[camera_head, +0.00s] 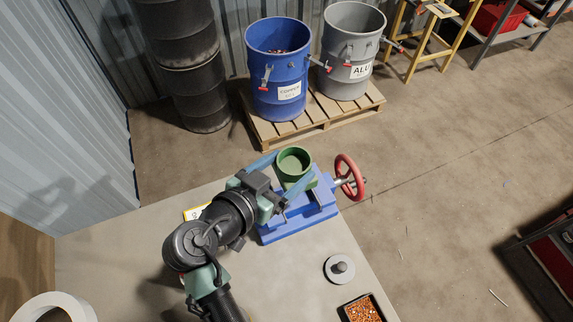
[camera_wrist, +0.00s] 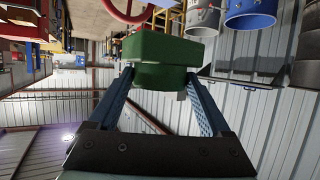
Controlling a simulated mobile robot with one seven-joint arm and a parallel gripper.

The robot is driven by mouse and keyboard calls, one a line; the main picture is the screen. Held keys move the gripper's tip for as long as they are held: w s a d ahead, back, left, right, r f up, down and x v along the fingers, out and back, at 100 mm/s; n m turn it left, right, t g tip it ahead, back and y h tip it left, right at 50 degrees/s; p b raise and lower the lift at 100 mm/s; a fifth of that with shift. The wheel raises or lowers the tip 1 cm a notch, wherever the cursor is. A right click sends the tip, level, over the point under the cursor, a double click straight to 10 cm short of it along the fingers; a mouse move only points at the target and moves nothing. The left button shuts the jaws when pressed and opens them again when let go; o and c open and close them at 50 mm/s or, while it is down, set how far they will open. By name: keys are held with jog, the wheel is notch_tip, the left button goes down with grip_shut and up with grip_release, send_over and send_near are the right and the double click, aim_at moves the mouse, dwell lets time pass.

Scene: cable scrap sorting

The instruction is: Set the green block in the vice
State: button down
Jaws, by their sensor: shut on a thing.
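The green block (camera_head: 294,163) has a round, hollow, cup-like part and a squarer part. It shows in the wrist view (camera_wrist: 163,47) between the blue fingers. My gripper (camera_head: 296,166) is shut on it, one finger on each side, and the gripper also shows in the wrist view (camera_wrist: 160,76). The blue vice (camera_head: 300,222) stands at the table's far edge, with a red handwheel (camera_head: 350,177) on its right. In the head view the block overlaps the vice's back part. I cannot tell whether it touches the jaws, which the block and gripper partly hide.
On the table (camera_head: 130,245) are a grey disc with a knob (camera_head: 340,269), a tray of copper-coloured bits (camera_head: 363,309) and a white ring (camera_head: 55,305). Beyond stand a blue drum (camera_head: 279,75) and a grey drum (camera_head: 352,50) on a pallet (camera_head: 315,117).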

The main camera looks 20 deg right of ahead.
jog(key=shift+w+f+b, duration=0.1)
jog(key=shift+f+b, duration=2.4)
jog(key=shift+f, duration=1.4)
jog(key=shift+f+b, duration=0.85)
jog(key=shift+b, duration=0.05)
